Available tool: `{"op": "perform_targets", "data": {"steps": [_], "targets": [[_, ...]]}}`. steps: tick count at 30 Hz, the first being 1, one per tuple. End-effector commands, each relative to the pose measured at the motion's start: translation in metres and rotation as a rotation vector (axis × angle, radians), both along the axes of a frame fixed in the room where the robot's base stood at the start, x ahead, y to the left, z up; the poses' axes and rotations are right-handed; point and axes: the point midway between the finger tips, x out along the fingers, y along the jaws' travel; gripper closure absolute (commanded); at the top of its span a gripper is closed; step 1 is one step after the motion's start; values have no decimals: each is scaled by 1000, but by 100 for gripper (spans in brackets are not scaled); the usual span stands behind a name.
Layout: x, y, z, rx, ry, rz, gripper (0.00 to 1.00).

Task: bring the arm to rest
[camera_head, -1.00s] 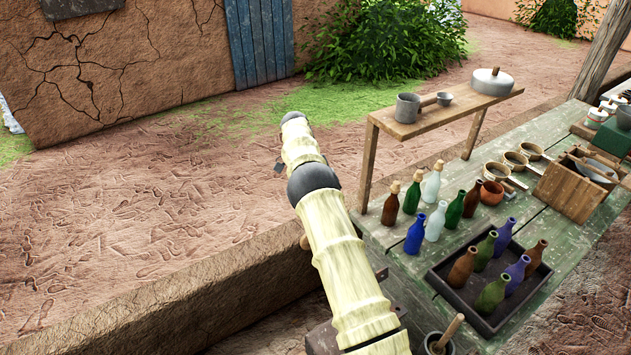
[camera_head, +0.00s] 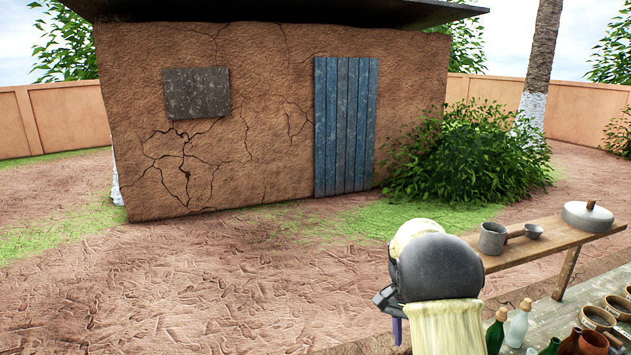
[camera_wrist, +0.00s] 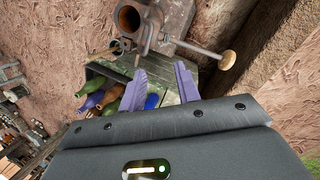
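My gripper (camera_wrist: 160,69) shows in the wrist view with its two purple fingers apart and nothing between them. It points toward a green worn table (camera_wrist: 192,85) with bottles beyond the left finger. In the head view my arm stands at the lower right, its dark joint close to the camera. Part of the gripper, with a purple finger, shows beside that joint; the rest is hidden.
In the wrist view a metal grinder-like device (camera_wrist: 150,28) with a wooden knob (camera_wrist: 228,60) lies ahead of the fingers. In the head view a wooden shelf (camera_head: 540,243) holds a grey mug (camera_head: 492,238) and a lidded pot (camera_head: 588,216). Open dirt ground (camera_head: 200,285) lies left.

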Motion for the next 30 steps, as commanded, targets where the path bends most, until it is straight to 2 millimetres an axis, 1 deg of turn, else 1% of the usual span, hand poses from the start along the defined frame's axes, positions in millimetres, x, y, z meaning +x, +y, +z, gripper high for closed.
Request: {"op": "perform_targets", "data": {"steps": [1,5,11,22,25,27,30], "targets": [[-11,3,2,19,-29,36,67],[-36,11,4,59,-104,143,67],[-79,26,6,98,-221,317,67],[-173,51,-1,100,-427,653,67],[-190,55,-4,91,-459,715,67],[-196,56,-5,87,-472,738,67],[-198,56,-5,85,-477,748,67]]}}
